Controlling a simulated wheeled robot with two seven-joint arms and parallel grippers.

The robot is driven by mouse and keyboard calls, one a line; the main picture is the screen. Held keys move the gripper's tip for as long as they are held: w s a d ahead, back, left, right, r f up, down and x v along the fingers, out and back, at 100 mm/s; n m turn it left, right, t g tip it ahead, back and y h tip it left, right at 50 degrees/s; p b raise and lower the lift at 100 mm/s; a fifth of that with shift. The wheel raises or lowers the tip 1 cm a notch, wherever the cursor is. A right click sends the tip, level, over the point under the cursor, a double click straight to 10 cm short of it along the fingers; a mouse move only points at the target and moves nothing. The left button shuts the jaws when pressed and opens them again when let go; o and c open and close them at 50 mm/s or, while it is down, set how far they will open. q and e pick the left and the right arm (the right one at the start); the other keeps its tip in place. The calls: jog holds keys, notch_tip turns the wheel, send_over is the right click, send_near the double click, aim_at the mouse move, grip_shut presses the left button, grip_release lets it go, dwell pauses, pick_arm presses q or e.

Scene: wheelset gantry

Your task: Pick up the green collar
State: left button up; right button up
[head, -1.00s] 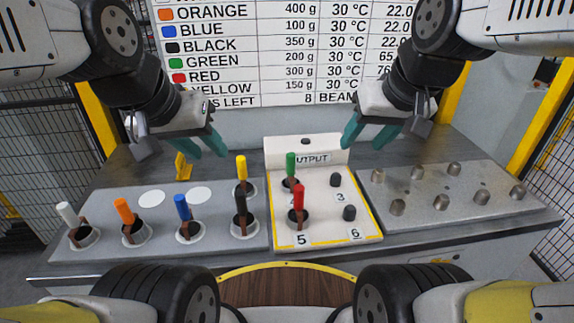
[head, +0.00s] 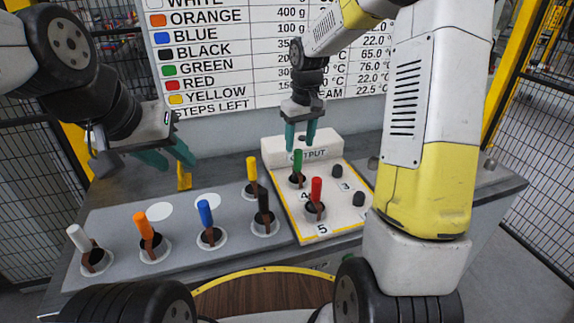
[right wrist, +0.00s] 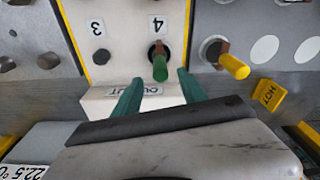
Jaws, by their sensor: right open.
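The green collar (head: 298,161) stands upright on the white output tray (head: 338,216), at the place marked 4. In the right wrist view the green collar (right wrist: 160,68) shows between and just beyond the fingertips. My right gripper (head: 300,146) is open and empty, directly above the green collar, with its teal fingers pointing down. The right wrist view shows its two fingers (right wrist: 160,78) spread apart. My left gripper (head: 168,160) is open and empty over the back left of the bench.
The red collar (head: 316,190) stands in front at place 5. Yellow (head: 252,168), black (head: 263,200), blue (head: 205,212), orange (head: 142,225) and white (head: 78,238) collars stand on the grey plate at left.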

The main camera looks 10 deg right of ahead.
aim_at(297, 159)
jog(key=f, duration=0.5)
jog(key=w+f, duration=0.1)
jog(key=f, duration=0.1)
jog(key=shift+a+f, duration=0.15)
jog(key=shift+a, duration=0.05)
jog(key=shift+c, duration=0.2)
grip_shut()
dwell(1.0)
